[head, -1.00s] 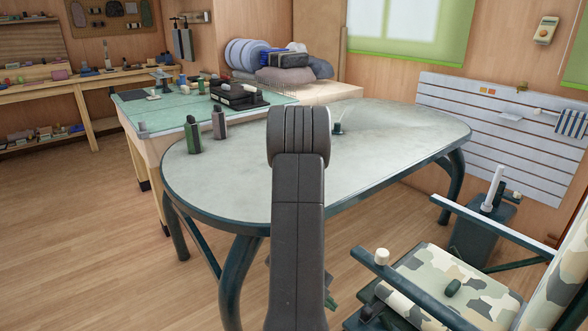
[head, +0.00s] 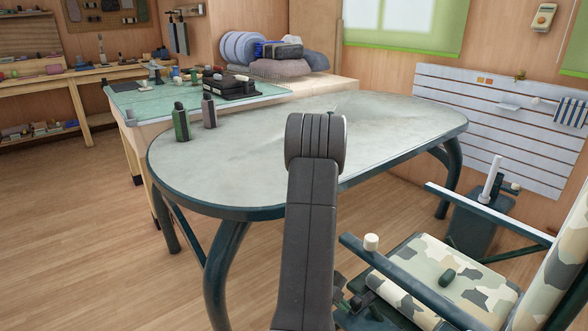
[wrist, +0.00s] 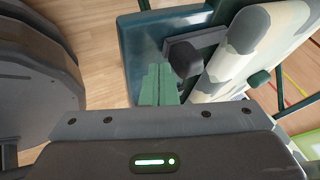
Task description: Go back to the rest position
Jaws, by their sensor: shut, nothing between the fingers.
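My gripper (wrist: 158,85) shows in the wrist view as two green fingers pressed together, with nothing between them. The fingers point toward the chair's dark frame (wrist: 138,40) and lie close to the camouflage cushion (wrist: 272,45) in that picture. I cannot tell whether they touch anything. In the head view my arm rises in the lower middle, in front of the table, and I cannot make out the fingers there.
A grey oval table (head: 240,150) fills the middle, with two bottles (head: 181,122) (head: 209,111) at its left end. The camouflage chair (head: 455,268) stands at the lower right, close to my arm. Open wooden floor (head: 75,230) lies on the left.

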